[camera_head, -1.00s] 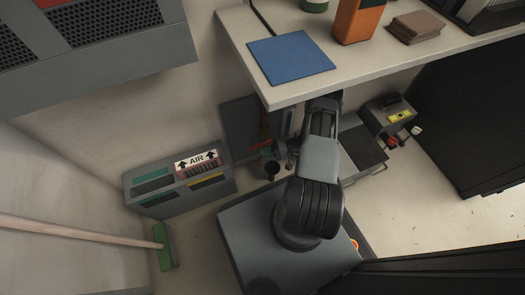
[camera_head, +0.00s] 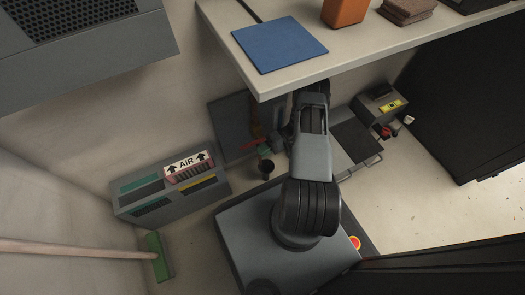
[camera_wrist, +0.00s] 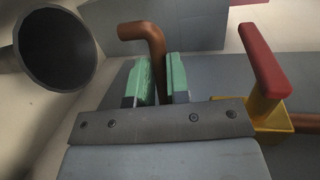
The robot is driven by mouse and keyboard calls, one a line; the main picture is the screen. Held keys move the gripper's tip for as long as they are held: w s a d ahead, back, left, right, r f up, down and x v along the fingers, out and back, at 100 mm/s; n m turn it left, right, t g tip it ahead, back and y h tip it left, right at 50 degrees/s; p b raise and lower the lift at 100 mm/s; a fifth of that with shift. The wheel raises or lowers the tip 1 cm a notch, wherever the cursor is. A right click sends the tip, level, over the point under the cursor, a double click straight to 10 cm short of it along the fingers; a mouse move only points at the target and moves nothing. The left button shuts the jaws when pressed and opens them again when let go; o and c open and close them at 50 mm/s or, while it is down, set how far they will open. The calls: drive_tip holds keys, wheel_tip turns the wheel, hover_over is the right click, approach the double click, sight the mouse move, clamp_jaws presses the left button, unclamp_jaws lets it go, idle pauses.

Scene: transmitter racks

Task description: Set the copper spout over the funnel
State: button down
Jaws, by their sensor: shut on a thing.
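The copper spout (camera_wrist: 147,38) is a bent pipe in the wrist view. Its upper end bends to the left, and its lower part runs down between the green pads of my gripper (camera_wrist: 161,82), which is shut on it. The black funnel (camera_wrist: 55,48) is at the upper left of the wrist view, mouth showing. In that view the spout's end is just right of the funnel's rim, apart from it, not across its mouth. The funnel also shows as a small dark cup in the head view (camera_head: 267,167).
A yellow fitting (camera_wrist: 265,115) with a red handle (camera_wrist: 263,60) stands right of my gripper. The shelf (camera_head: 350,65) with a blue mat (camera_head: 279,45) overhangs my arm. A grey AIR box (camera_head: 172,186) stands left; a green broom (camera_head: 157,257) is nearby.

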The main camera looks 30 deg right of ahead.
drive_tip(key=c, duration=1.1)
unclamp_jaws()
drive_tip(key=p+v, duration=0.1)
drive_tip(key=v, duration=1.2)
drive_tip(key=shift+d, duration=0.35)
drive_tip(key=shift+r, duration=0.1)
